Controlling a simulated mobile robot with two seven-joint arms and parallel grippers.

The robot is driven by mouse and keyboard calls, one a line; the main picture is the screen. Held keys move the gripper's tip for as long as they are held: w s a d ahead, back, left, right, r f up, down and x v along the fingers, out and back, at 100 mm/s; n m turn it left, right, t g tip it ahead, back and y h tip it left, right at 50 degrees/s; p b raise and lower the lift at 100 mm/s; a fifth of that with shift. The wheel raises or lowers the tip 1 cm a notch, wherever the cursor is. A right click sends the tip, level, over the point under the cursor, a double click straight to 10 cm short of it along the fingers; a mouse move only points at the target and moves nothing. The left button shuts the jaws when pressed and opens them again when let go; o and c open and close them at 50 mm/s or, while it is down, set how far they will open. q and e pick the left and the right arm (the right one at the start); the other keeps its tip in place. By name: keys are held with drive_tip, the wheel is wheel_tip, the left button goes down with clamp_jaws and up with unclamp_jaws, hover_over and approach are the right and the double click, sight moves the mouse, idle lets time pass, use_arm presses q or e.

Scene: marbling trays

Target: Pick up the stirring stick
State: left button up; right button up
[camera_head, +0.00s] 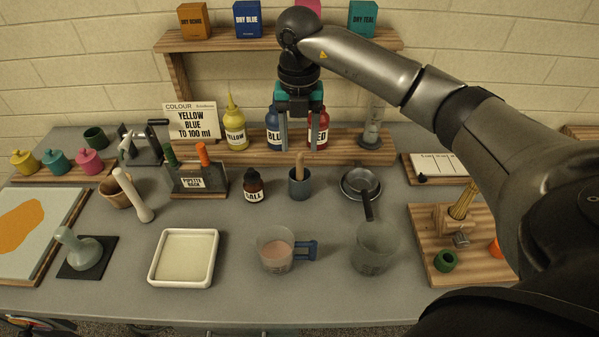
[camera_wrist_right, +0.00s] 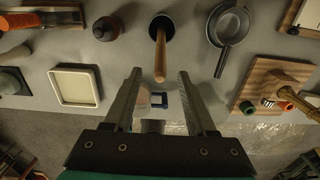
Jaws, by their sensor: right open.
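The stirring stick (camera_head: 299,163) is a light wooden rod. It stands nearly upright in a dark blue-grey cup (camera_head: 300,189) in the middle of the table. In the right wrist view the stick (camera_wrist_right: 160,58) leans out of the dark cup (camera_wrist_right: 169,27) toward my fingers. My right gripper (camera_head: 299,147) points down above the cup with its jaws apart. In the wrist view the stick's top end shows between the fingertips (camera_wrist_right: 160,75), with a gap on both sides. Nothing is held. My left gripper is not in view.
A dropper bottle (camera_head: 253,187) stands left of the cup and a small metal pan (camera_head: 360,183) right of it. A pink-filled jug (camera_head: 275,258) and a clear beaker (camera_head: 374,250) stand in front. Colour bottles, including a yellow one (camera_head: 235,130), line the shelf behind my fingers.

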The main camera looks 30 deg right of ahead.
sight(300, 171)
wheel_tip(300, 171, down, 10)
drive_tip(key=shift+r, duration=0.25)
idle(0.3)
clamp_jaws()
idle(0.6)
